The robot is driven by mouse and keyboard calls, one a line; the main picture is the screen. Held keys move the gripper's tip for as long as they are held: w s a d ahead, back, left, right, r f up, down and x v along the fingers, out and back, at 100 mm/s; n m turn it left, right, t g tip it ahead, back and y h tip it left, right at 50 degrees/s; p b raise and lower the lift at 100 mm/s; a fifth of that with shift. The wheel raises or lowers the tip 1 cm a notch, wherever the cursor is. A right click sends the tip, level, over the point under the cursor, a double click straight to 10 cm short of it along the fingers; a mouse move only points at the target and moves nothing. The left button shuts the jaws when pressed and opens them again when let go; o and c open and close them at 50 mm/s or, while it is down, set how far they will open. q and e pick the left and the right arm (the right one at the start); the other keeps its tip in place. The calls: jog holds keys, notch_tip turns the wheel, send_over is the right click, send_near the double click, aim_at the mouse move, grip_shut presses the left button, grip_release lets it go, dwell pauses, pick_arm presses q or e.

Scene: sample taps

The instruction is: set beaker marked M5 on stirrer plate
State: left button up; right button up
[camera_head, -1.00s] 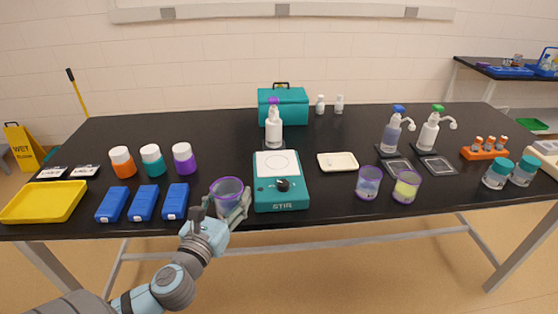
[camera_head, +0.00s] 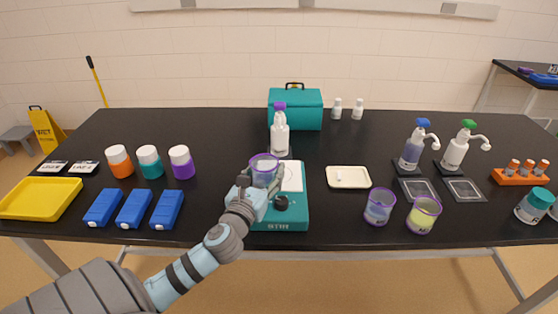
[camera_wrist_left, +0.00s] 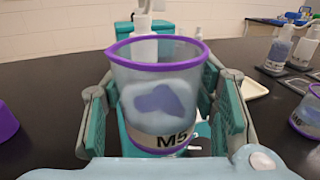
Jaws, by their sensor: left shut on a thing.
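The beaker marked M5 (camera_wrist_left: 157,95) has a purple rim and fills the middle of the left wrist view. In the head view the beaker (camera_head: 264,168) is over the left part of the stirrer plate. My left gripper (camera_head: 262,185) is shut on it, with a finger on each side. The teal stirrer plate (camera_head: 295,212) has a white top and a black knob and stands at the front middle of the table. The beaker and gripper hide its left side. I cannot tell whether the beaker touches the top. My right gripper is not in view.
A purple-capped bottle (camera_head: 280,138) stands right behind the stirrer. A teal case (camera_head: 306,123) is behind.

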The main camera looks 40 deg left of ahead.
aim_at(263, 187)
pick_arm(q)
jog(key=x, duration=1)
jog(key=shift+w+f+b, duration=0.25)
jog(key=shift+f+b, duration=0.05)
jog(key=shift+b, duration=0.05)
notch_tip(263, 187, down, 3)
jog(key=shift+s+r+b, duration=0.1)
jog(key=shift+b, duration=0.85)
jog(key=shift+f, duration=0.45)
jog(key=o, duration=1.2)
jog(key=shift+r, duration=0.1)
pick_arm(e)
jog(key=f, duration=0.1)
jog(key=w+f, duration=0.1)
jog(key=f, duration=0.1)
pick_arm(q)
jog(key=shift+o, duration=0.2)
jog(key=shift+r, duration=0.2)
jog(key=v, duration=1.2)
jog(key=shift+d+p, duration=0.1)
jog(key=shift+p, duration=0.2)
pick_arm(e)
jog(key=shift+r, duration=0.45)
pick_arm(q)
jog(key=shift+f, duration=0.1)
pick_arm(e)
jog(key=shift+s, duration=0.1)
